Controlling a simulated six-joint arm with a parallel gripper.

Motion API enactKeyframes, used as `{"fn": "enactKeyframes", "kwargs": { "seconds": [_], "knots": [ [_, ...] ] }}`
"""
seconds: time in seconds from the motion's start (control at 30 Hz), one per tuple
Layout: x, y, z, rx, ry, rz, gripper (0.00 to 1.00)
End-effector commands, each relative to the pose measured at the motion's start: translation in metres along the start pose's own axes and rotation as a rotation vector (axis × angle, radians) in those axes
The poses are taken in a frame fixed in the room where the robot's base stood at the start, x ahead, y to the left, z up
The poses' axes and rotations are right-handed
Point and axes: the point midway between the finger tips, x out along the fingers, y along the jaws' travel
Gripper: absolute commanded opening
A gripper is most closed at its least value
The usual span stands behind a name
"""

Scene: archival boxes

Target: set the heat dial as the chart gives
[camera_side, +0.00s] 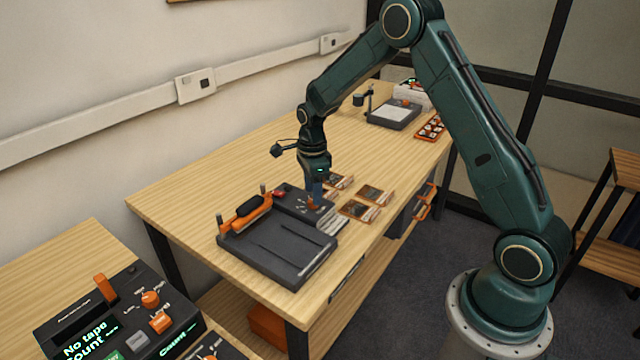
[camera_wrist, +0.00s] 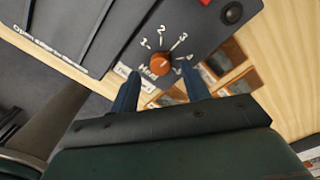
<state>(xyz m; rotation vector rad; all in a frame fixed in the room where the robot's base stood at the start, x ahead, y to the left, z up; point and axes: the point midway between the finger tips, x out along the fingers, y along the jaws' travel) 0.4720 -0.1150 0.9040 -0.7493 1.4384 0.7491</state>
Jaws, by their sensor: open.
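The orange heat dial (camera_wrist: 162,66) sits on the dark panel of the sealing machine (camera_side: 275,250), with 1, 2 and 3 printed around it; any further mark is partly hidden. Its pointer direction is hard to tell. In the side view the dial (camera_side: 313,204) is small, just under my gripper (camera_side: 315,196). My gripper is open, with its two blue fingers (camera_wrist: 161,72) apart on either side of the dial; I cannot tell whether they touch it. I see no readable heat chart. A white label (camera_wrist: 128,71) by the dial is partly hidden by a finger.
Several picture cards (camera_side: 375,194) lie right of the machine. A red button (camera_side: 280,192) and the orange sealing bar (camera_side: 245,213) are close by. A dark console (camera_side: 115,320) reads "No tape". The table's back left is clear.

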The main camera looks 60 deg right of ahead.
Motion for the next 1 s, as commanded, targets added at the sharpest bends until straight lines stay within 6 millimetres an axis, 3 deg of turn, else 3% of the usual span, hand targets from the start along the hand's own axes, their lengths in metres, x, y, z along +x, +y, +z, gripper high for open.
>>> {"fn": "enactKeyframes", "kwargs": {
  "seconds": [0.2,0.6,0.83,1.0],
  "knots": [
    [0.019,0.000,0.000,0.000,0.001,0.001,0.47],
    [0.024,0.000,0.000,0.000,0.000,0.000,0.47],
    [0.024,0.000,0.000,0.000,0.000,0.000,0.02],
    [0.024,0.000,0.000,-0.003,0.000,0.000,0.02]
  ]
}}
